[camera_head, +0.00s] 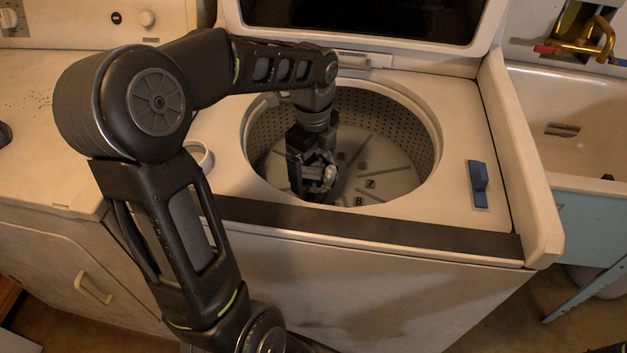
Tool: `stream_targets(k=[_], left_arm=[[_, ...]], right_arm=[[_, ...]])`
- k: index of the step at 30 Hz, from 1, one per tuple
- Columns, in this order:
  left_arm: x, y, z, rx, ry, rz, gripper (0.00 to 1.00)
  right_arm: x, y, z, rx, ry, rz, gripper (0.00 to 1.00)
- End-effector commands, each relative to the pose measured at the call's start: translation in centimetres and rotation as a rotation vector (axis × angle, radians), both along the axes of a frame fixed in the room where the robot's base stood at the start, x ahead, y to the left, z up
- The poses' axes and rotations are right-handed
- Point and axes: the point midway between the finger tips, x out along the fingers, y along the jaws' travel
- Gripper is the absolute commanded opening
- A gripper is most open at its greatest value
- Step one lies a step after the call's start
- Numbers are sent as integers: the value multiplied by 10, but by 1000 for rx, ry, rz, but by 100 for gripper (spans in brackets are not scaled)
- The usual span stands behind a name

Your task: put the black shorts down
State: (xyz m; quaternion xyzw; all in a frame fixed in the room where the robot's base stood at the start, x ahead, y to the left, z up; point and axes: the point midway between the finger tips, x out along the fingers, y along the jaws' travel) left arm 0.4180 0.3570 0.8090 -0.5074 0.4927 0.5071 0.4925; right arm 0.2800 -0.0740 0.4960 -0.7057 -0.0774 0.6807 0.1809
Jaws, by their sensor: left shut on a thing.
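My left gripper (312,180) reaches down into the open drum of the top-loading washer (400,120). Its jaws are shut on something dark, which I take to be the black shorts. The cloth is hard to tell from the dark fingers, and its shape and extent are not clear. The gripper is inside the drum's round opening, left of its middle, over the grey drum floor. I cannot tell whether what it holds touches the floor. My right gripper is not in view.
The washer's lid (360,20) stands open at the back. A blue piece (478,184) sits on the washer top at right. A white sink (570,120) with a brass tap (585,42) is at far right. A white dryer (40,180) stands at left.

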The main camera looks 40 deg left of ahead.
Motion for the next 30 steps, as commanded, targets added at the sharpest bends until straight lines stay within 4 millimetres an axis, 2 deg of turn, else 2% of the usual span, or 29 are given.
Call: stream_targets(k=[4, 12, 25, 26, 28, 30], left_arm=[[0, 0, -9, 0, 2, 0, 47], [0, 0, -48, 0, 2, -1, 47], [0, 0, -54, 0, 0, -1, 47], [0, 0, -53, 0, 0, -1, 94], [0, 0, -53, 0, 0, -1, 100], [0, 0, -53, 0, 0, -1, 100]], right_arm=[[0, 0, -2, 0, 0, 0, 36], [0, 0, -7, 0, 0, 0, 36], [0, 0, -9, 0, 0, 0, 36], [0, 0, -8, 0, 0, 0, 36], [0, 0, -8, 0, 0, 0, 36], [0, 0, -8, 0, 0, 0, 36]])
